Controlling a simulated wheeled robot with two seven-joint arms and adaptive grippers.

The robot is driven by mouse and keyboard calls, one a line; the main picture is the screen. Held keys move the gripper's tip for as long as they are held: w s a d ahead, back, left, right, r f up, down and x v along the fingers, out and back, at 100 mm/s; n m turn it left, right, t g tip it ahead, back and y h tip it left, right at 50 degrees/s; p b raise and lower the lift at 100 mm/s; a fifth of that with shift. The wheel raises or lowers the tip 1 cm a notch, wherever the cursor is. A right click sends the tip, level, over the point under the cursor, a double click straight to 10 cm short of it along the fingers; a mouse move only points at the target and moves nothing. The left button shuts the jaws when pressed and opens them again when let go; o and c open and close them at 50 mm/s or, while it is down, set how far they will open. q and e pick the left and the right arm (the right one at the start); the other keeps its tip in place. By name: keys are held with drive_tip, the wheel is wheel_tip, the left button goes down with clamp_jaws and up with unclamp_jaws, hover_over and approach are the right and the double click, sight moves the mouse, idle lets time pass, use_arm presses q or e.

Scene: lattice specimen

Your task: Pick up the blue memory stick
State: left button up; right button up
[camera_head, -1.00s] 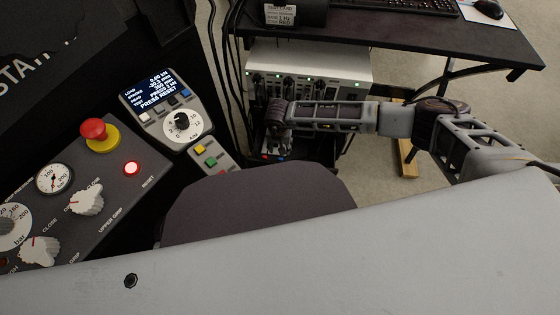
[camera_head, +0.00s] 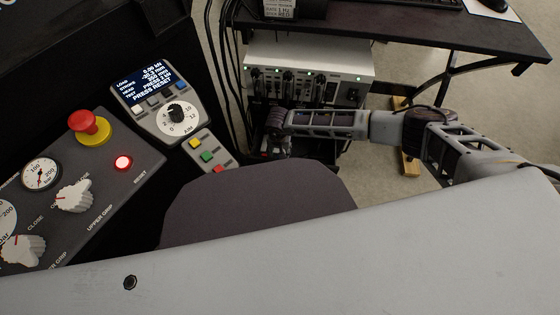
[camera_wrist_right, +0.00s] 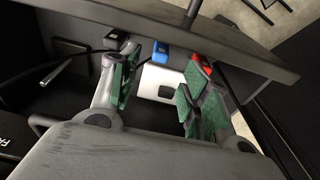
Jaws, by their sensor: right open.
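The blue memory stick (camera_wrist_right: 160,51) shows in the right wrist view as a small blue block at the edge of a long grey bar. My right gripper (camera_wrist_right: 160,80) is open, its green-padded fingers apart to the left and right. The blue stick lies beyond the fingertips, roughly in line with the gap, and nothing is held. In the head view my right gripper (camera_head: 274,145) is small and dark, in front of and below the white instrument; the stick cannot be made out there. My left gripper is not in view.
A red block (camera_wrist_right: 202,66) sits right of the blue stick, close to the right finger. A black block (camera_wrist_right: 117,36) is to its left. A cable passes just behind. The grey bar (camera_wrist_right: 225,50) crosses above the fingers. A control panel (camera_head: 125,185) stands at left.

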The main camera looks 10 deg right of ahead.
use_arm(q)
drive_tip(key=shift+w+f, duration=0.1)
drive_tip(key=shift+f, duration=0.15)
use_arm(e)
drive_tip(key=shift+w+f, duration=0.1)
drive_tip(key=shift+f, duration=0.75)
use_arm(q)
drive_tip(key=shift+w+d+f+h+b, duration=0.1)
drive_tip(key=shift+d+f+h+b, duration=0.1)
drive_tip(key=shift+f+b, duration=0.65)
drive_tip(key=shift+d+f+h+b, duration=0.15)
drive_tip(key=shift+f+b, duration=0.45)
drive_tip(key=shift+b, duration=0.3)
use_arm(e)
drive_tip(key=shift+w+d+f, duration=0.1)
drive_tip(key=shift+w+f, duration=0.05)
drive_tip(key=shift+f, duration=1.15)
drive_tip(key=shift+w+d+f, duration=0.1)
drive_tip(key=shift+w+f, duration=0.05)
drive_tip(key=shift+f, duration=1.15)
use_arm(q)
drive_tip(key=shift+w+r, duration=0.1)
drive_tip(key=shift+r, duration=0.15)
use_arm(e)
drive_tip(key=c, duration=0.9)
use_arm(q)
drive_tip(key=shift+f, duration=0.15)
